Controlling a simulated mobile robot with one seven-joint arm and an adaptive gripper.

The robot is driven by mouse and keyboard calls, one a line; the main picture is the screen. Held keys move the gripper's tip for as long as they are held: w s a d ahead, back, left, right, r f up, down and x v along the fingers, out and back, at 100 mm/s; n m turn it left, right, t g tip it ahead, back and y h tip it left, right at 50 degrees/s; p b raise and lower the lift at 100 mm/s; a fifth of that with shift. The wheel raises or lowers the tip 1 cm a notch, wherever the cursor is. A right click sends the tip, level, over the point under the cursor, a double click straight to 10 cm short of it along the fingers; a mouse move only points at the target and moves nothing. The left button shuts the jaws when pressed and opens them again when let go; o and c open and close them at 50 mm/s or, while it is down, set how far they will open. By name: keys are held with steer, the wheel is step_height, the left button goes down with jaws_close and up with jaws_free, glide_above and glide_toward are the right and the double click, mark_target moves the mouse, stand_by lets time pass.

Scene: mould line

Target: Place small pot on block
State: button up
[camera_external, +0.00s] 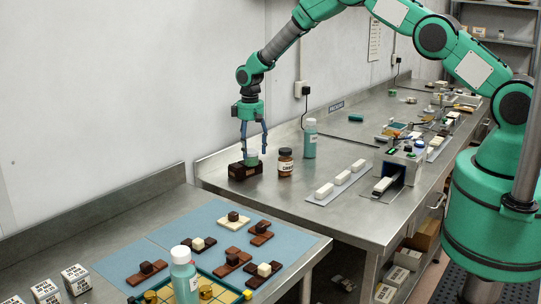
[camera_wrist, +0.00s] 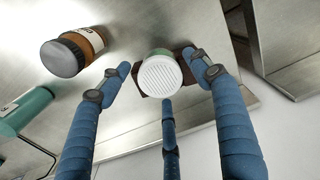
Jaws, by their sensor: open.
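The small pot (camera_wrist: 160,74), with a white ribbed lid and a pale green body, is seen from above in the wrist view. The dark brown block (camera_wrist: 183,70) shows behind and beside it. In the external view the block (camera_external: 240,171) stands on the steel bench, and the small pot (camera_external: 253,161) shows at its top, apparently resting on it. My gripper (camera_external: 252,152) is over them, pointing down. The exact contact under the pot is hidden.
A brown jar with a black lid (camera_external: 285,162) stands close right of the block. A teal bottle (camera_external: 310,139) stands behind it. A strip with white bars (camera_external: 341,185) lies to the right. The nearer bench holds blue mats (camera_external: 150,262) with brown pieces. The wall is close behind.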

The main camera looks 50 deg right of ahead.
step_height(320, 180, up, 9)
steer(key=b, duration=0.1)
steer(key=shift+r, duration=0.2)
steer(key=shift+r, duration=0.15)
stand_by(0.7)
step_height(320, 180, up, 18)
steer(key=f+t, duration=0.1)
glide_above(251, 151)
steer(key=s, duration=0.8)
steer(key=s+r+m+t, duration=0.1)
steer(key=s+r+t, duration=0.1)
steer(key=s+r, duration=1.3)
steer(key=s+d+r+t, duration=0.1)
steer(key=s+r, duration=0.2)
steer(key=s, duration=0.5)
steer(key=s+r, duration=0.4)
steer(key=s, duration=0.5)
steer(key=s+f+m+t, duration=0.1)
steer(key=s+f, duration=0.2)
steer(key=s, duration=1.6)
steer(key=shift+t, duration=0.3)
